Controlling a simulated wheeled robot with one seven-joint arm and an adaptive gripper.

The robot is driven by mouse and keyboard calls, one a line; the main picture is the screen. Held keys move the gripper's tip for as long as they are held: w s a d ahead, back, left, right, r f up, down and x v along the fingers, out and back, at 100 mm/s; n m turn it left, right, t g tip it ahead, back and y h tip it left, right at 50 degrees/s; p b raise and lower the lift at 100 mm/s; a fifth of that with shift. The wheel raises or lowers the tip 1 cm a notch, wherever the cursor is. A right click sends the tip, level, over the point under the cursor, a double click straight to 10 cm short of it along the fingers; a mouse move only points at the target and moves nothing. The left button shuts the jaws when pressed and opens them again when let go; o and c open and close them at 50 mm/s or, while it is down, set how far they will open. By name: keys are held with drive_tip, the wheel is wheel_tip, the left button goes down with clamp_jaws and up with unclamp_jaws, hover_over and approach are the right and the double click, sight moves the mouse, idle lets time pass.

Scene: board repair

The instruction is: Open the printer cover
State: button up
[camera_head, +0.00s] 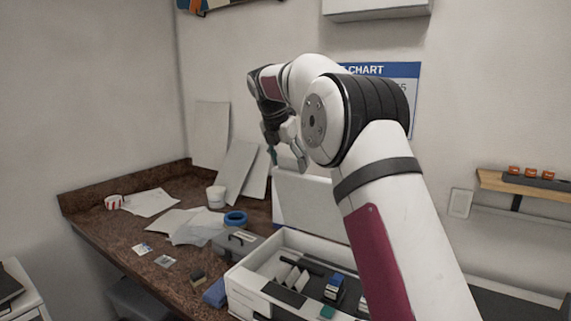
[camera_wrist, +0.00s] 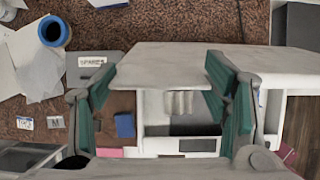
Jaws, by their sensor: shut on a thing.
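The white printer (camera_head: 243,282) stands on the brown countertop, with its inside exposed. Its white cover (camera_head: 312,205) stands raised at the back of the body, partly hidden behind my arm. My gripper (camera_head: 288,155) is at the cover's upper edge. In the wrist view, the teal-padded fingers of my gripper (camera_wrist: 163,70) are on either side of part of the pale cover (camera_wrist: 165,57), shut on it. Below the cover, the printer's open interior (camera_wrist: 190,128) shows. Dark, blue and green pieces sit inside the body in the head view.
A grey box labelled SPARES (camera_wrist: 88,65), a blue tape roll (camera_head: 235,218), a white cup (camera_head: 215,196) and loose papers (camera_head: 185,226) lie left of the printer. White panels (camera_head: 243,168) lean on the wall. A small shelf (camera_head: 520,182) is at right.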

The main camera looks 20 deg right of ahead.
drive_tip(key=shift+w+d, duration=0.1)
drive_tip(key=shift+d, duration=0.1)
drive_tip(key=o, duration=1.7)
drive_tip(key=v, duration=1.2)
